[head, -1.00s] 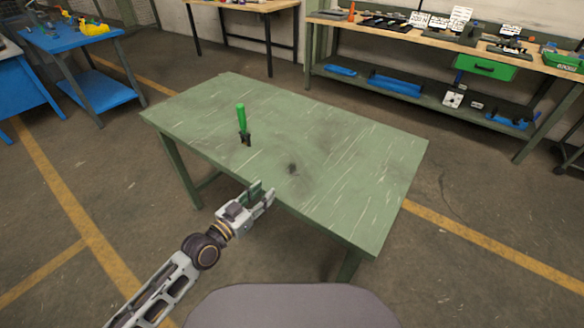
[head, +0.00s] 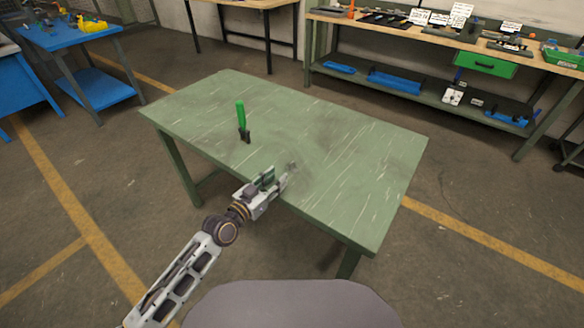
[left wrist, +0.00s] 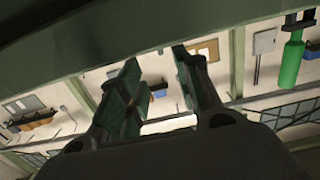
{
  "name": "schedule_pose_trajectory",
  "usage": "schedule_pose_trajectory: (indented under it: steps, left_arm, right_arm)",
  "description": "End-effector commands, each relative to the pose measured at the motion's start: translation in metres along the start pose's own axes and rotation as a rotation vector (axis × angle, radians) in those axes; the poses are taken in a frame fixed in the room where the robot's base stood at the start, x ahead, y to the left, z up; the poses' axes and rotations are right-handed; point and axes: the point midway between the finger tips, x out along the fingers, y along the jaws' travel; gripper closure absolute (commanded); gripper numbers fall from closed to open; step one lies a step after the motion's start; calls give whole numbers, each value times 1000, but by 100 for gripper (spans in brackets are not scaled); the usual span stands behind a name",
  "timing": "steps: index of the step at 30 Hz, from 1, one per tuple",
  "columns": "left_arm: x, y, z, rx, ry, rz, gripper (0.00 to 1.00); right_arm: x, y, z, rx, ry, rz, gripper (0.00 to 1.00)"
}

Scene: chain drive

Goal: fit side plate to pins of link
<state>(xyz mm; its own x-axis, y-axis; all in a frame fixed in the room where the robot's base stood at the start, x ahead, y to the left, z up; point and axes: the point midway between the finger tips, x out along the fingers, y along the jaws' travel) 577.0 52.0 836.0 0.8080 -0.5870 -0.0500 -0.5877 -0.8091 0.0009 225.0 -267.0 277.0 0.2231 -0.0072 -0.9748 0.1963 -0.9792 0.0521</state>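My left gripper (head: 278,177) is at the table's near edge in the head view. In the left wrist view its two fingers (left wrist: 158,72) stand apart with an empty gap between them. A small dark patch (head: 291,165) shows on the tabletop just beyond the fingertips, partly hidden by them; I cannot tell whether it is a chain part or a stain. I cannot make out a side plate or a link with pins in either view. My right gripper is not in view.
The green table (head: 350,155) is mostly bare. A green-handled tool (head: 240,114) stands upright in a black holder (head: 245,136) left of my gripper; its handle also shows in the left wrist view (left wrist: 290,64). A cluttered workbench (head: 440,42) stands behind.

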Motion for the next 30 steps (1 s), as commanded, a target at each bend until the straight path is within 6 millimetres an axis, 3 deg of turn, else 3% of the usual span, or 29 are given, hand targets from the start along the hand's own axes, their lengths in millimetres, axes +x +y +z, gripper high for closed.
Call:
schedule_pose_trajectory:
  steps: [6, 23, 30]
  left_arm:
    - [18, 0, 0, 0, 1, 0, 66]
    - [25, 0, 0, 0, 0, 0, 66]
    - [40, -1, 0, 0, 1, 0, 66]
  right_arm:
    - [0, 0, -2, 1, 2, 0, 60]
    - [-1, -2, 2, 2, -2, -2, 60]
    - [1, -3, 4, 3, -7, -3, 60]
